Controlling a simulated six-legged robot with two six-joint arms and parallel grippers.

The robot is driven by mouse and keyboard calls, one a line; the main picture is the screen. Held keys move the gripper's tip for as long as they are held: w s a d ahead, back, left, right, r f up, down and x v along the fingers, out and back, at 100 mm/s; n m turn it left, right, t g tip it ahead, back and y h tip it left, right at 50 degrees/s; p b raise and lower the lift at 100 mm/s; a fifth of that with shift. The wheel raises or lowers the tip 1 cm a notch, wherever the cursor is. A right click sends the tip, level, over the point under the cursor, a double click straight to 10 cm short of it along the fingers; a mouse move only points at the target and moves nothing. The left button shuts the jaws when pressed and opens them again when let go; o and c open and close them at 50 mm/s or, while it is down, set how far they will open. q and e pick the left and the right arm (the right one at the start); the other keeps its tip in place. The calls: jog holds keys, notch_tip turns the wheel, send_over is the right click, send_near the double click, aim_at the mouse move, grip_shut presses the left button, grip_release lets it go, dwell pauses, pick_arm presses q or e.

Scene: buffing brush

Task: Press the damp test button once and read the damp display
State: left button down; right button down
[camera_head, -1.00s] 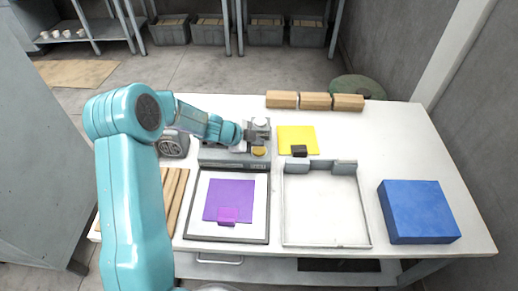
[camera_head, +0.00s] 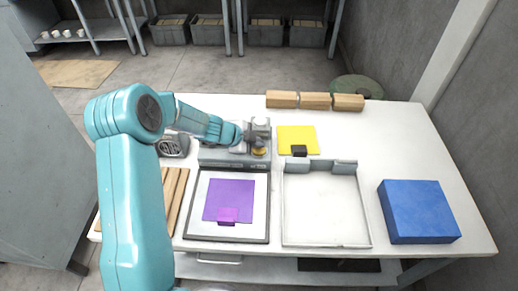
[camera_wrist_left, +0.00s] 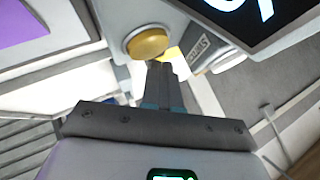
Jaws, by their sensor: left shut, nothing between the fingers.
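The grey tester (camera_head: 225,160) stands at the back of the table, behind the framed tray, with its yellow button (camera_head: 259,151) on the right side. My left gripper (camera_head: 261,134) is shut and empty, just behind the button in the head view. In the left wrist view the round yellow button (camera_wrist_left: 148,42) sits close to the shut fingertips (camera_wrist_left: 160,66); I cannot tell whether they touch. A dark display (camera_wrist_left: 245,18) with bright cyan characters is cut off by the top edge, so I cannot read it whole. My right gripper is not in view.
A purple sheet with a clip (camera_head: 229,200) lies in the dark-framed tray. An empty grey tray (camera_head: 285,225), a blue block (camera_head: 417,211), a yellow sheet (camera_head: 297,138), several wooden blocks (camera_head: 315,101) and a round-grilled grey box (camera_head: 171,146) are also here.

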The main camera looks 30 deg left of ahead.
aim_at(257, 151)
pick_arm(q)
jog(key=shift+f+b, duration=0.35)
jog(key=shift+f, duration=0.4)
dwell(0.6)
jog(key=shift+r, duration=0.1)
jog(key=shift+r+p, duration=0.9)
jog(key=shift+p, duration=0.3)
notch_tip(257, 151, up, 5)
jog(key=p, duration=0.6)
jog(key=shift+r, duration=0.1)
jog(key=shift+s, duration=0.1)
dwell(0.4)
